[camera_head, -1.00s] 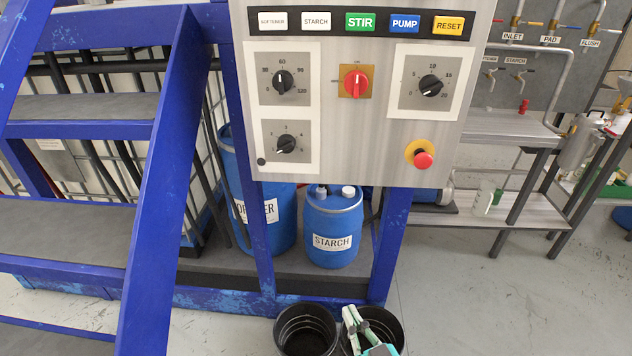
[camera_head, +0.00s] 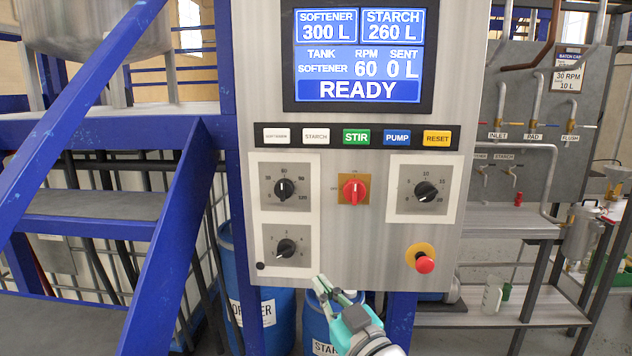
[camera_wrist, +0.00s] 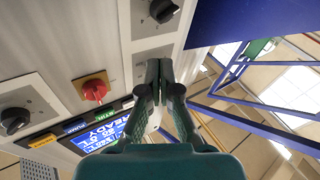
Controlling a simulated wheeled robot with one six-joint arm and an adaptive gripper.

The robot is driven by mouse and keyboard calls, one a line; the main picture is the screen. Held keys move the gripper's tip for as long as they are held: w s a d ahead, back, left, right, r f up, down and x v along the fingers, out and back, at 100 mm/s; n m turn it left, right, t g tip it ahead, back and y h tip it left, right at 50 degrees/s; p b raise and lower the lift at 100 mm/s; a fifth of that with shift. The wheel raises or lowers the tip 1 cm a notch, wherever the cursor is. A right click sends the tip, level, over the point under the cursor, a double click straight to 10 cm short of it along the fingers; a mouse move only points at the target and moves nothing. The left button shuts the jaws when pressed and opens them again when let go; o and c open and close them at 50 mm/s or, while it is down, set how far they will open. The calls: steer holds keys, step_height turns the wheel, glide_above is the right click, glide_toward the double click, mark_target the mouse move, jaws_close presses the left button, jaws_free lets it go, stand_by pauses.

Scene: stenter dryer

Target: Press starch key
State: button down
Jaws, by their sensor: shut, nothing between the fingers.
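The starch key (camera_head: 316,136) is a white button labelled STARCH in the key row on the grey control panel (camera_head: 335,220). It sits between the white softener key (camera_head: 277,136) and the green STIR key (camera_head: 356,137). The display (camera_head: 360,55) above reads READY, with softener 300 L and starch 260 L. My gripper (camera_head: 324,290) is shut and empty in front of the panel's lower edge, well below the starch key. In the wrist view my gripper (camera_wrist: 159,70) shows its fingers together near the panel. I cannot make out the starch key there; the fingers cover part of the key row.
Dials and a red switch (camera_head: 354,189) lie between my gripper and the key row. A red emergency button (camera_head: 424,264) sticks out at the lower right. Blue stair rails (camera_head: 170,215) stand left. Blue drums (camera_head: 268,318) stand below the panel.

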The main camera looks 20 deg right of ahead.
step_height(320, 180, up, 25)
steer(key=a+n+y, duration=0.1)
steer(key=n+y, duration=0.2)
steer(key=n, duration=0.2)
steer(key=shift+w+a+n+y, duration=0.2)
steer(key=shift+w+n+y, duration=0.1)
steer(key=shift+w+y, duration=0.15)
steer(key=shift+w+f, duration=0.1)
steer(key=shift+f, duration=0.05)
glide_toward(304, 130)
steer(key=shift+a+x, duration=0.15)
steer(key=shift+x, duration=1.1)
steer(key=shift+a+x, duration=0.15)
steer(key=shift+x, duration=1.05)
steer(key=shift+w+d, duration=0.15)
steer(key=shift+w, duration=0.1)
